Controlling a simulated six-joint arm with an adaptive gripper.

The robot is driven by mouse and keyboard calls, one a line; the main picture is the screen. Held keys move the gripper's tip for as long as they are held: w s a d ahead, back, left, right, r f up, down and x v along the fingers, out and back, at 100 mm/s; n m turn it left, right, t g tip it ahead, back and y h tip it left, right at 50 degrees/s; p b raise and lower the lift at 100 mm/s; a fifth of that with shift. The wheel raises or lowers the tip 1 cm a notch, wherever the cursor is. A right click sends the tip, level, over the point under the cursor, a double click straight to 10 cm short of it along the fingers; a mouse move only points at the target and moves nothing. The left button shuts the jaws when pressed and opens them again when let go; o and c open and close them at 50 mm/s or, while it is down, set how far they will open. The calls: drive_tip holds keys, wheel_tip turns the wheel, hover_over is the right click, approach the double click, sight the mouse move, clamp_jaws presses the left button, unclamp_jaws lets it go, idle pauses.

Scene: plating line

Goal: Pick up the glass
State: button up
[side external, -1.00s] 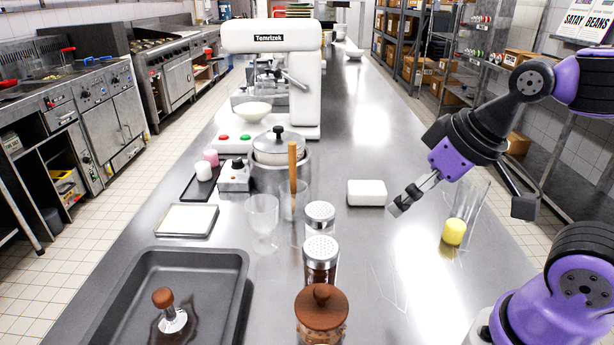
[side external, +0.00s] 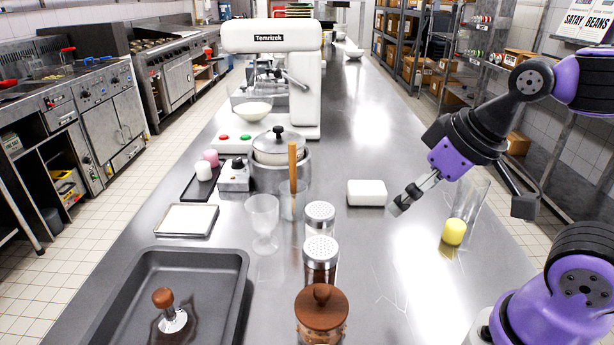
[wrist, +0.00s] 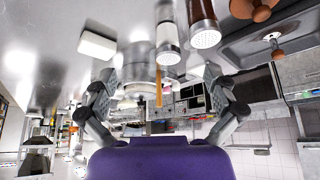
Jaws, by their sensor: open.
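A clear stemmed glass (side external: 262,218) stands upright on the steel counter, left of the wooden-handled tool. A tall clear vessel (side external: 476,198) is at the right, with a yellow piece (side external: 453,232) at its lower end; I cannot tell whether the piece is inside it. My gripper (side external: 462,205) is open, its fingers spread wide to either side of this vessel in the picture; depth between them is unclear. In the wrist view my gripper (wrist: 160,95) shows open, with nothing clearly held between its fingers. I cannot make out either glass surely there.
Shakers (side external: 320,255) and a wooden-lidded jar (side external: 322,312) stand at the front middle. A white block (side external: 367,193) lies left of my gripper. A lidded pot (side external: 278,150), a white machine (side external: 272,45) and a dark tray (side external: 240,285) occupy the left side.

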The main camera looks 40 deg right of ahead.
drive_tip(key=w+d+r+g+h, duration=0.2)
drive_tip(key=w+d, duration=0.1)
drive_tip(key=d, duration=0.4)
drive_tip(key=g+y, duration=0.2)
drive_tip(key=g, duration=0.3)
hover_over(472, 191)
drive_tip(key=w+d, duration=0.2)
wheel_tip(472, 191, down, 4)
drive_tip(key=f, duration=0.1)
drive_tip(key=shift+s+d+f, duration=0.2)
drive_tip(key=shift+s+f, duration=0.05)
drive_tip(key=shift+f, duration=1.5)
drive_tip(key=shift+s+d+f, duration=0.2)
drive_tip(key=shift+s+f, duration=0.05)
drive_tip(key=shift+f, duration=1.45)
drive_tip(key=shift+s+d+f, duration=0.2)
drive_tip(key=shift+s+f, duration=0.05)
drive_tip(key=shift+f, duration=1.5)
drive_tip(key=c, duration=1.2)
